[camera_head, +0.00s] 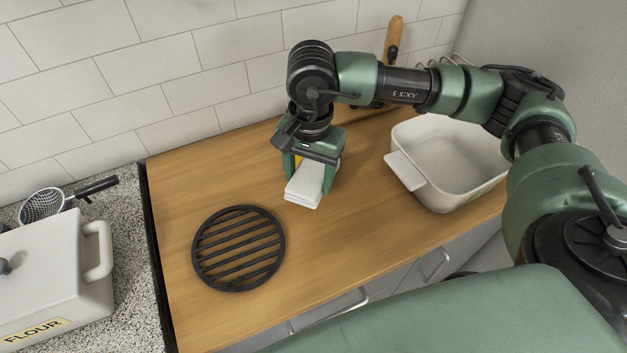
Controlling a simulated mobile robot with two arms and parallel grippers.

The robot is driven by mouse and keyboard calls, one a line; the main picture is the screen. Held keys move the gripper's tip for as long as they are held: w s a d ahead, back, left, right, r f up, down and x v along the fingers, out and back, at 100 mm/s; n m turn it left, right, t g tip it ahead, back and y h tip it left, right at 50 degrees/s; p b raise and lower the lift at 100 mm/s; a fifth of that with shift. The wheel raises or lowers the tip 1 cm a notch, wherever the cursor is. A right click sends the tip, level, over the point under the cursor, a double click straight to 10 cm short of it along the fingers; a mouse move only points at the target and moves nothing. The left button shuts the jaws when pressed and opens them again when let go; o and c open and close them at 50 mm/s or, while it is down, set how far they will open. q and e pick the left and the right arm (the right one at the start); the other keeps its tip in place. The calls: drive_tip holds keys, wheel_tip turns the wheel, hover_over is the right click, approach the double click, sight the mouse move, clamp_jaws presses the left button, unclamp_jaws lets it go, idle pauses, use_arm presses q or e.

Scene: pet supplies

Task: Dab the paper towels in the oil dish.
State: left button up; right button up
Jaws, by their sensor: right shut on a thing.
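My right gripper (312,170) points down over the wooden counter and is shut on the paper towels (304,189), a folded white pad that hangs below its fingers. I cannot tell whether the pad touches anything beneath it. A small yellow patch (301,160) shows between the fingers behind the pad; I cannot tell what it is. No oil dish is clearly visible. A large empty cream rectangular dish (410,178) stands to the right of the gripper. My left gripper is not in view.
A round black slatted grate (238,248) lies on the wooden counter (340,245), left of the gripper. A white flour canister (60,285) and a strainer (45,205) are on the speckled counter at left. A wooden handle (394,40) stands by the tiled wall.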

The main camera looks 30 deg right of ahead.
drive_tip(key=w+d+m+p, duration=0.2)
drive_tip(key=w+m, duration=0.1)
drive_tip(key=m, duration=0.5)
drive_tip(key=w+d+m+p, duration=0.2)
drive_tip(key=w+m+p, duration=0.1)
drive_tip(key=m, duration=0.6)
drive_tip(key=w+d+f+m+p, duration=0.1)
drive_tip(key=w+d+m+p, duration=0.2)
drive_tip(key=m, duration=0.6)
drive_tip(key=shift+w, duration=0.95)
drive_tip(key=shift+f+b, duration=1.7)
drive_tip(key=shift+f, duration=1.25)
drive_tip(key=shift+f+b, duration=0.4)
drive_tip(key=shift+f, duration=0.05)
drive_tip(key=shift+f, duration=0.1)
